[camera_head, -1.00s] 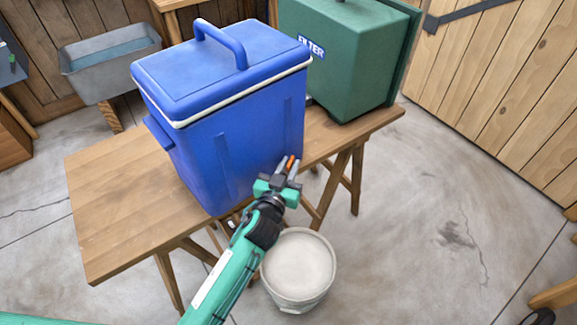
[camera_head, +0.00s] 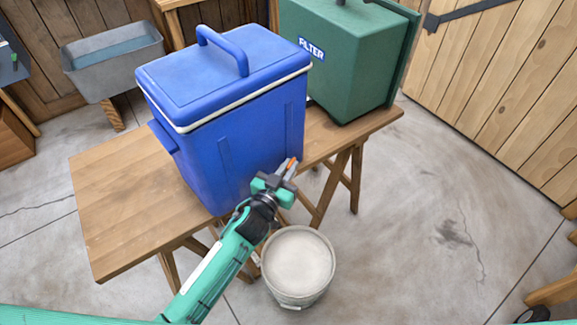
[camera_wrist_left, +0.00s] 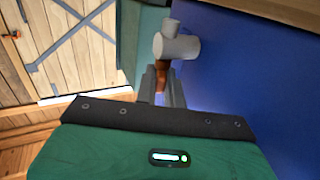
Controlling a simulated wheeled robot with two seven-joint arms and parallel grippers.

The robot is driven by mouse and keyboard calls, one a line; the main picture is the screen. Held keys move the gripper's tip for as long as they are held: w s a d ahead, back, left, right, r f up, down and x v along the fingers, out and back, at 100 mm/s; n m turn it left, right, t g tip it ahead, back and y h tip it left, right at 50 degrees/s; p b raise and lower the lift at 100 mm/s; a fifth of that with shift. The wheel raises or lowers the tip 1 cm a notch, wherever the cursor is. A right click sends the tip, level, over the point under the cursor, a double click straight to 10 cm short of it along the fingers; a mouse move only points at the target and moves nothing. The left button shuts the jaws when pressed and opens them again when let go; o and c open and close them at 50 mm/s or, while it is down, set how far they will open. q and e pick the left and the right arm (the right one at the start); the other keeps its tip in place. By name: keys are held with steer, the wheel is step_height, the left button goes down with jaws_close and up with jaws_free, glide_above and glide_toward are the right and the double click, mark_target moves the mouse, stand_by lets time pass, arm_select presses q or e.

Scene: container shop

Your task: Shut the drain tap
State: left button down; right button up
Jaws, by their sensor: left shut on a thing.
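A blue cooler (camera_head: 240,130) with a closed lid and handle stands on a wooden trestle table. Its drain tap shows in the left wrist view as a grey cylindrical body (camera_wrist_left: 178,46) on the blue wall, with an orange-brown lever (camera_wrist_left: 161,78) below it. My left gripper (camera_head: 288,168) is at the cooler's lower front side. In the left wrist view its fingers (camera_wrist_left: 162,88) are shut on the lever. In the head view only a bit of orange shows between the fingers; the tap body is mostly hidden. My right gripper is not in view.
A bucket with a pale top surface (camera_head: 298,262) stands on the floor below the tap. A green filter box (camera_head: 345,65) stands behind the cooler. The table's left part (camera_head: 120,200) is bare. A grey basin (camera_head: 112,62) is at the back left.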

arm_select(q)
steer(key=c, duration=1.8)
jaws_free()
